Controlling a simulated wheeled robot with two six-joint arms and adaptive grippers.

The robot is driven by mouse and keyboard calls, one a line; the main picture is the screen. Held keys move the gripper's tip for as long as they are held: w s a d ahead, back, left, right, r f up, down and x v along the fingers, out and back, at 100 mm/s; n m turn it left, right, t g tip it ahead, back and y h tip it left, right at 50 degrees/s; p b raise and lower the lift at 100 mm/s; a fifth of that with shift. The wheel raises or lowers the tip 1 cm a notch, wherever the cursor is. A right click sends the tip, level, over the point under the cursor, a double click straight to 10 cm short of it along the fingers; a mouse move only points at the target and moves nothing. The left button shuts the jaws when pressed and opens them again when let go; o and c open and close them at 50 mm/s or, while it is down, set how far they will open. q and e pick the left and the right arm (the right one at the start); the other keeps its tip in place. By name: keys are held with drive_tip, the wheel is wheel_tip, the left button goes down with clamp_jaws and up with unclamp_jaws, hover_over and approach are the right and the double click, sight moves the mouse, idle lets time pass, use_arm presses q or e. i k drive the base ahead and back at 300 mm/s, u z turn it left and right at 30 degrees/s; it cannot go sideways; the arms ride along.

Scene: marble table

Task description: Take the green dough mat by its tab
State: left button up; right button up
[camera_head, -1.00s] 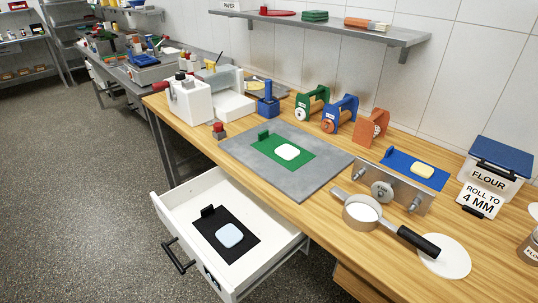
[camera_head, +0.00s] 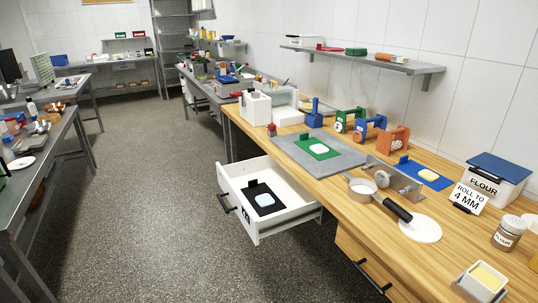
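The green dough mat (camera_head: 327,153) lies flat on a grey marble slab (camera_head: 347,160) on the wooden table. A pale, rounded piece of dough (camera_head: 319,148) rests on it. Its green tab (camera_head: 304,136) stands up at the mat's far left edge. Neither of my grippers shows in the head view.
An open white drawer (camera_head: 228,182) with a black mat (camera_head: 255,188) juts out below the table's front edge. The floor (camera_head: 150,200) in front is open.

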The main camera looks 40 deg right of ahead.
sight(315, 147)
drive_tip(key=u, duration=0.05)
drive_tip(key=i, duration=3.2)
drive_tip(key=z, duration=0.45)
drive_tip(key=i, duration=1.1)
drive_tip(key=z, duration=1.35)
drive_tip(key=i, duration=0.85)
drive_tip(key=z, duration=0.95)
